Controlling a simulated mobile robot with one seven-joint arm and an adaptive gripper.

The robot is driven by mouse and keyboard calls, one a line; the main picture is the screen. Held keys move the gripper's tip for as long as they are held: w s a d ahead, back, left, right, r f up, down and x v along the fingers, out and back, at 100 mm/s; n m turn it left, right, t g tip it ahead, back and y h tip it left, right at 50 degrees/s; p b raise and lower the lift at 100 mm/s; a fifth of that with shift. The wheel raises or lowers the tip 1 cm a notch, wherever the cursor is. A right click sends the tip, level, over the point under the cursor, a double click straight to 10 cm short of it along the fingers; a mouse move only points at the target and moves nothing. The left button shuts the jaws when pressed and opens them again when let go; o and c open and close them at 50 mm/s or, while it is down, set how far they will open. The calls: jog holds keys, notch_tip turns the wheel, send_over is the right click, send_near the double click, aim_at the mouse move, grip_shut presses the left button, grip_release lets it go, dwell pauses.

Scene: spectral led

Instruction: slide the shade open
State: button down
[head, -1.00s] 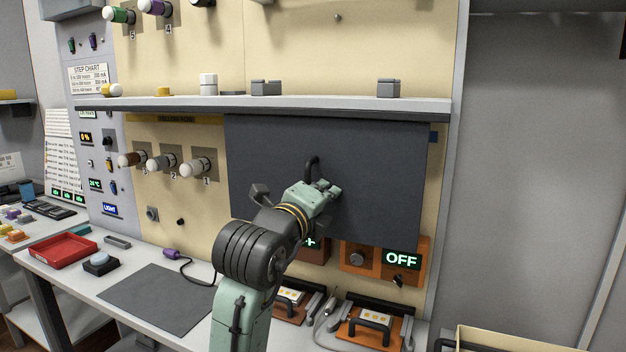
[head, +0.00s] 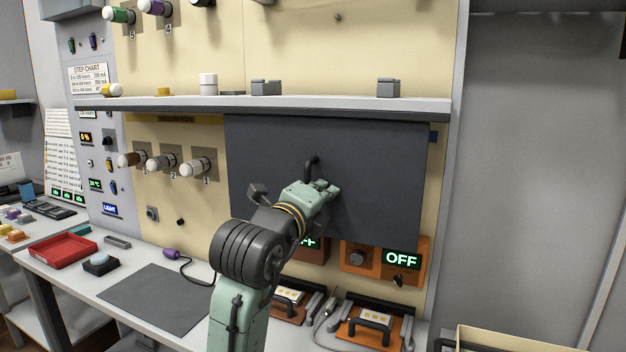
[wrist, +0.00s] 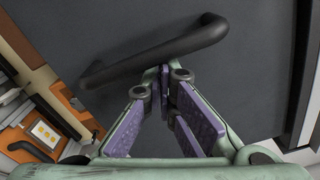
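The shade is a flat dark grey panel (head: 380,160) hanging below the shelf in the head view. It fills most of the wrist view (wrist: 255,70). Its black bar handle (head: 311,167) stands out from the panel and crosses the upper wrist view at a slant (wrist: 160,48). My gripper (head: 329,189) is in front of the panel, just below and right of the handle in the head view. In the wrist view its fingertips (wrist: 166,76) come together at the bar's lower edge. No bar shows between them, and I cannot tell whether they touch it.
Orange units with lit displays (head: 401,260) sit under the panel's lower edge. The shelf (head: 270,103) runs above it. Orange-based devices with black handles (head: 372,330) stand on the counter below. Knobs (head: 197,168) are to the left.

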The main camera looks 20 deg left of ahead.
jog(key=shift+a, duration=0.6)
jog(key=shift+d, duration=0.15)
dwell(0.3)
jog(key=s+d+b, duration=0.1)
jog(key=s, duration=0.7)
jog(key=shift+b, duration=0.4)
dwell(0.4)
